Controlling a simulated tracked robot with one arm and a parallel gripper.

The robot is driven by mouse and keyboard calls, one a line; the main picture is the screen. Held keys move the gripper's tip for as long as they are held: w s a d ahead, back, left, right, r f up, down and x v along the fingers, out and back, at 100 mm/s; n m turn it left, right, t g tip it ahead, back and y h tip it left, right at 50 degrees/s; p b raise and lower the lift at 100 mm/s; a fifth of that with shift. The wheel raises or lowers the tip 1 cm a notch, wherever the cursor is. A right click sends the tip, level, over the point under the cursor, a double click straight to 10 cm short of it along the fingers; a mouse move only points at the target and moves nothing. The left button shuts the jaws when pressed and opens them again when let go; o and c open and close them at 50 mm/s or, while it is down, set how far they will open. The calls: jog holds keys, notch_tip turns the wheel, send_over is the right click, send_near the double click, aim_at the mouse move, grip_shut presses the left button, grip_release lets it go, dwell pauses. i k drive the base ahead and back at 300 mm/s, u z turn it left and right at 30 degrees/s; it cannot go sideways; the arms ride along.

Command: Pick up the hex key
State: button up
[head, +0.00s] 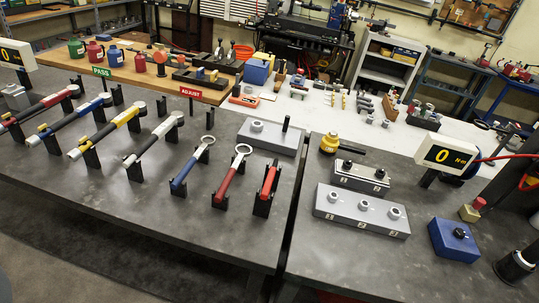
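I cannot pick out a hex key for certain; the tools are small in this view. A row of tools stands in black holders on the dark bench (130,215). They include a blue-handled tool (187,170), a red-handled tool with a ring end (230,175) and a short red tool (269,180). A grey block (262,138) with a thin black upright piece (285,124) stands behind them.
A small display reading 0 (447,154) stands at the right. Near it are a grey block with several sockets (350,218), a blue box (453,240) and a yellow-headed tool (330,142). The front bench surface is mostly clear.

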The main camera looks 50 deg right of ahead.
aim_at(266, 189)
jog(key=z, duration=0.6)
jog(key=i, duration=1)
jog(key=z, duration=0.55)
jog(key=k, duration=0.65)
jog(key=z, duration=0.25)
jog(key=i, duration=0.7)
jog(key=u, duration=0.15)
